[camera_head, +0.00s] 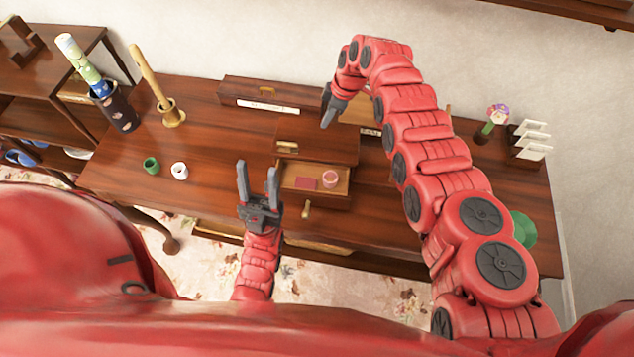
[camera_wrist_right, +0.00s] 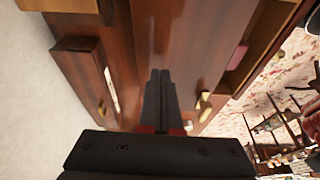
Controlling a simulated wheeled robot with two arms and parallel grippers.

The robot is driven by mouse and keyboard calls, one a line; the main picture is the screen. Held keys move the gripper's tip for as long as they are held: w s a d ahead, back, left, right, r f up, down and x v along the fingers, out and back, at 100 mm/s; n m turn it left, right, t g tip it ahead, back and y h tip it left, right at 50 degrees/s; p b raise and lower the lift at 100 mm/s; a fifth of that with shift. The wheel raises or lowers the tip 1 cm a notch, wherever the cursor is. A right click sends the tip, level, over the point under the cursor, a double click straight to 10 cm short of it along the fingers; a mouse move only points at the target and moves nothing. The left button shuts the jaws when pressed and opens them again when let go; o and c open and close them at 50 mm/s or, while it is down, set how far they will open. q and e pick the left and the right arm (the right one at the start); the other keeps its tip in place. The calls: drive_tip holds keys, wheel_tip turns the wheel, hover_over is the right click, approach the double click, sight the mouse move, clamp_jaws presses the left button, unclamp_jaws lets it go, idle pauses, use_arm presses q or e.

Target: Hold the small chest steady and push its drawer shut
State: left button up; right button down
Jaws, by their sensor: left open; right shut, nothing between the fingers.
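The small chest (camera_head: 335,137) of dark wood stands in the middle of the desk, with a brass pull on its front. Its drawer (camera_head: 318,201) is pulled out toward me, with a dark red flat item (camera_head: 305,183) and a pink round item (camera_head: 330,178) inside. My left gripper (camera_head: 256,167) is open and empty, just left of the open drawer. My right gripper (camera_head: 327,122) is shut and empty, above the back of the chest. In the right wrist view its closed fingers (camera_wrist_right: 160,100) point over the wood; the open drawer (camera_wrist_right: 262,45) shows at right.
A long wooden box (camera_head: 262,92) lies behind the chest. At left are a dark vase (camera_head: 121,112), a mortar with pestle (camera_head: 171,114), and green (camera_head: 151,165) and white (camera_head: 180,170) rings. A card holder (camera_head: 530,143) and a flower (camera_head: 498,114) stand at right.

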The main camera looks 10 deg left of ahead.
drive_tip(key=shift+f+b, duration=1.15)
drive_tip(key=shift+b, duration=0.1)
drive_tip(key=shift+s+f, duration=0.1)
drive_tip(key=shift+s, duration=0.1)
idle(0.8)
